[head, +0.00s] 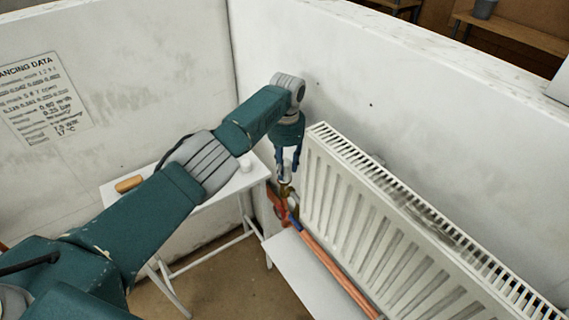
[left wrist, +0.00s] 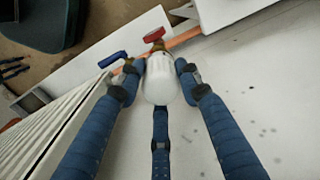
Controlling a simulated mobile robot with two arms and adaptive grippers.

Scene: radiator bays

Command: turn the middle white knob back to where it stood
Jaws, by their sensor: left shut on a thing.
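The white knob (left wrist: 160,82) sits between the blue fingers of my left gripper (left wrist: 160,88) in the left wrist view. The fingers close around its sides, and no mark on it can be read. There the knob is mostly hidden by the fingers. My right gripper is not in view.
A red handle (left wrist: 154,35) and a blue handle (left wrist: 112,58) sit close to the knob. Copper pipe (head: 335,272) runs along the radiator's foot. A small white table (head: 205,207) stands to the left with a yellow-brown object (head: 129,184). A data sheet (head: 42,100) hangs on the wall.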

